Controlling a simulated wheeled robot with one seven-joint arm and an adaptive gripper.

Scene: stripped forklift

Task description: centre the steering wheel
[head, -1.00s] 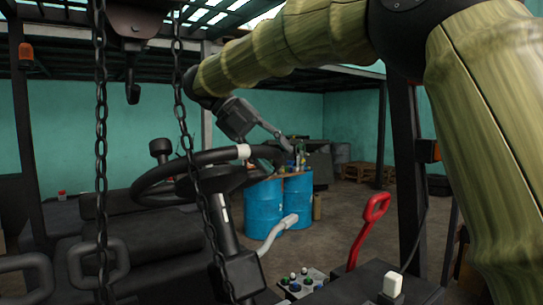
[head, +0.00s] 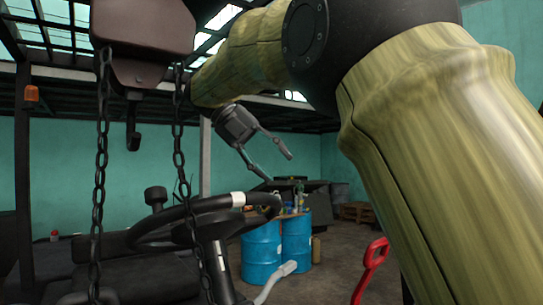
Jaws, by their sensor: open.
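The steering wheel (head: 160,231) is black, with a knob (head: 155,196) standing up on its far left rim. My gripper (head: 279,168) is open and empty. It hangs above and to the right of the white band, apart from the rim. A hanging chain partly hides the wheel's middle.
Two chains (head: 101,170) hang from a brown hoist block (head: 143,25) in front of the wheel. Blue drums (head: 262,251) stand behind on the right. A red lever (head: 370,262) and a pale lever (head: 275,280) rise at the lower right.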

